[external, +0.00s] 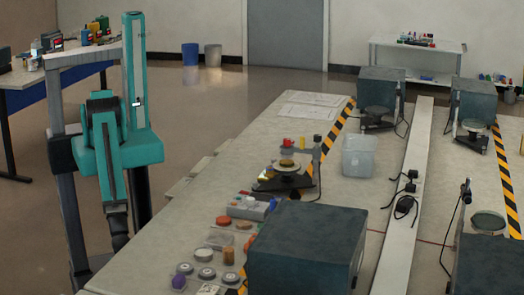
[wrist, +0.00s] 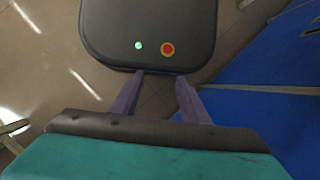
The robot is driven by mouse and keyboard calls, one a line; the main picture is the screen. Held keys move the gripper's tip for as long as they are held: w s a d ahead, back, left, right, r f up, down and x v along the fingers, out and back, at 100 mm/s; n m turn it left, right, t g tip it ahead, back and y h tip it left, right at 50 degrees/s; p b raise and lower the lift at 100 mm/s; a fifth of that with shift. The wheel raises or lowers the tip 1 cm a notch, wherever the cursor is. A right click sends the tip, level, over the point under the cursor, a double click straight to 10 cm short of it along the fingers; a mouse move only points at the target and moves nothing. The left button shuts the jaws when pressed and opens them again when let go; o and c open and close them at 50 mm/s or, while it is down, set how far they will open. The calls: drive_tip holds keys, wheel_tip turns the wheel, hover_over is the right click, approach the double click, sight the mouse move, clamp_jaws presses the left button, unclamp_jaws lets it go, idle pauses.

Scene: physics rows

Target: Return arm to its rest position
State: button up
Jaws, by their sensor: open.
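My teal arm (external: 108,165) hangs folded down in front of its tall column, at the left of the external view. It is left of the long workbench. I cannot make out the gripper fingers in that view. In the wrist view my gripper (wrist: 158,76) shows two purple-grey fingers standing apart with nothing between them. Beyond the fingertips is a dark rounded housing with a green light and a red button, which looks like my own base.
The long workbench (external: 330,225) holds a dark grey box (external: 305,250), a round-plated device (external: 285,180), a clear bin (external: 360,157) and several small parts. Open floor lies between bench and back wall.

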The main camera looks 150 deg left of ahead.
drive_tip(key=shift+s+a+f+g+h, duration=0.15)
drive_tip(key=shift+s+a+h, duration=0.15)
drive_tip(key=shift+s, duration=0.2)
drive_tip(key=shift+s+a+r+g+h, duration=0.1)
drive_tip(key=shift+s+a+g+h, duration=0.15)
drive_tip(key=shift+s, duration=0.3)
drive_tip(key=shift+s+a+f+g+h, duration=0.1)
drive_tip(key=shift+s+a+h, duration=0.25)
drive_tip(key=shift+s, duration=0.15)
drive_tip(key=shift+c, duration=0.5)
idle(1.9)
